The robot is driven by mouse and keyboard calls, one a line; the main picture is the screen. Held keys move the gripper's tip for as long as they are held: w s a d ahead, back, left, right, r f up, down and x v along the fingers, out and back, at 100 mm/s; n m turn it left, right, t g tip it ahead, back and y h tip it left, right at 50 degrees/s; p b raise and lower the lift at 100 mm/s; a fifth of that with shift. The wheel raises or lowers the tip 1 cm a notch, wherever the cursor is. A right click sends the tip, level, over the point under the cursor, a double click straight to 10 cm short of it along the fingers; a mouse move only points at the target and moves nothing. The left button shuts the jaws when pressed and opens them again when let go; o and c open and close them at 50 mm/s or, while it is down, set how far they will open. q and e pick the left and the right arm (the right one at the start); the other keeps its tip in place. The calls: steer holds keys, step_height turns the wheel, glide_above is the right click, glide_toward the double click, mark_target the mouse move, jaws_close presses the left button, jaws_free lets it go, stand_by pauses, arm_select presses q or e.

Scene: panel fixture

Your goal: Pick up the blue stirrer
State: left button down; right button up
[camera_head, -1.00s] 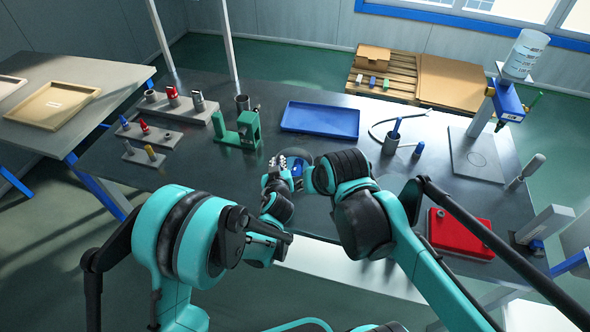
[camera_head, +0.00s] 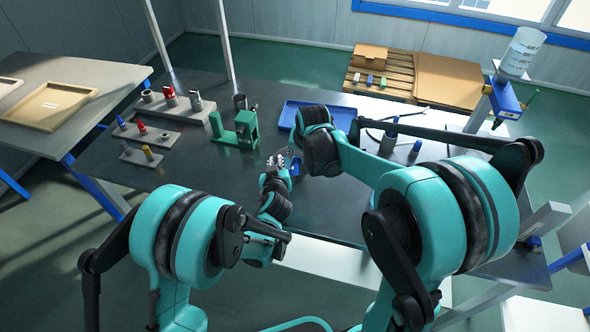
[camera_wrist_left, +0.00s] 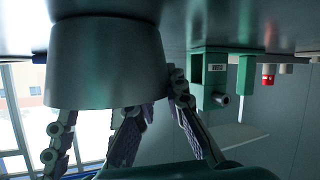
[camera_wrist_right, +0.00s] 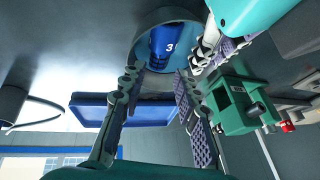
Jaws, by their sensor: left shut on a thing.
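A blue stirrer (camera_head: 396,120) appears to stand in a dark grey pot (camera_head: 387,143) at the right of the bench; the right arm partly covers this area. My left gripper (camera_head: 281,162) is shut on a grey cup (camera_wrist_left: 105,62), near the bench's front edge. Inside the cup, in the right wrist view, is a blue piece marked 3 (camera_wrist_right: 166,44); I cannot tell whether it touches the cup. My right gripper (camera_wrist_right: 158,76) is open, its fingers apart close in front of the cup, with nothing between the tips. Its fingers are hidden in the head view.
A blue tray (camera_head: 288,116) lies behind the grippers, partly covered by the right arm. A green fixture (camera_head: 240,134) stands left of it. Grey holders (camera_head: 150,137) with small coloured tools are at the left. A blue-capped piece (camera_head: 415,149) stands beside the pot.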

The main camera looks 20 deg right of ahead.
mark_target(297, 163)
steer(key=x, duration=0.6)
steer(key=shift+f, duration=0.35)
steer(key=shift+s, duration=0.1)
jaws_close()
